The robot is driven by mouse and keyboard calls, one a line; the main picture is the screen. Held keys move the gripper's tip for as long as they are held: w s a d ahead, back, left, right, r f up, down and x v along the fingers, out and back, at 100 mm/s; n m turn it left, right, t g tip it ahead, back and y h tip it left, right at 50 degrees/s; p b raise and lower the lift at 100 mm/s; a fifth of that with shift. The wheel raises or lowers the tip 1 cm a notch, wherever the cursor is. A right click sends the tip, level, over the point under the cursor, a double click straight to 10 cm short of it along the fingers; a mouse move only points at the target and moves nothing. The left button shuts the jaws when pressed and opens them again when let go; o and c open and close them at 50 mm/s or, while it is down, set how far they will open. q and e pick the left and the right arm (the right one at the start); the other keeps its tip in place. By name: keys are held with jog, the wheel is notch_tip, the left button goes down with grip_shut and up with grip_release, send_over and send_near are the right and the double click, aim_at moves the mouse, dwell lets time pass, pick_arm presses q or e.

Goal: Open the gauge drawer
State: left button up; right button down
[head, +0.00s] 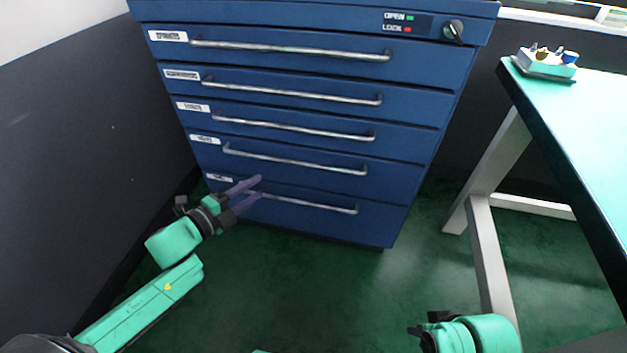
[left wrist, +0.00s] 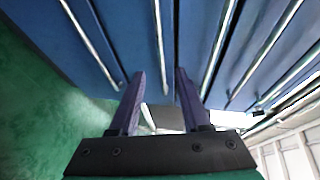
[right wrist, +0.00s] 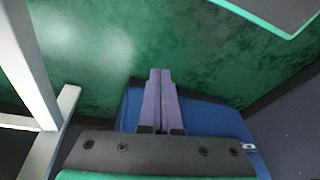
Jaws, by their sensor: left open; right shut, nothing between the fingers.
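The blue drawer cabinet (head: 300,120) stands ahead with several drawers, each with a long bar handle and a small white label at its left end. All drawers look shut. The label text is too small to read, so I cannot tell which is the gauge drawer. My left gripper (head: 260,187) is open at the left end of the bottom drawer's handle (head: 310,204). In the left wrist view, a bar handle (left wrist: 158,35) lines up between the parted fingers (left wrist: 159,75); contact is not clear. My right gripper (right wrist: 160,72) is shut and empty, low at the right.
A lock switch (head: 453,30) with OPEN and LOCK marks sits at the cabinet's top right; both green and red marks show. A green-topped table (head: 575,120) with pale legs stands at the right, bearing a small tray of items (head: 545,63). A dark wall (head: 90,130) is at left. The floor between is clear.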

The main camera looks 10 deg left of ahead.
aim_at(291, 163)
pick_arm(q)
jog(key=b+x, duration=0.3)
jog(key=x, duration=1.1)
jog(key=shift+w+a+b, duration=0.15)
jog(key=shift+b, duration=0.15)
pick_arm(e)
jog(key=w+a+f+t+y, duration=0.3)
jog(key=w+a+f+t, duration=0.1)
jog(key=a, duration=0.5)
jog(key=shift+w+f+t, duration=0.3)
jog(key=shift+f+t, duration=0.1)
jog(key=shift+f, duration=0.35)
jog(key=shift+d, duration=0.1)
pick_arm(q)
grip_shut()
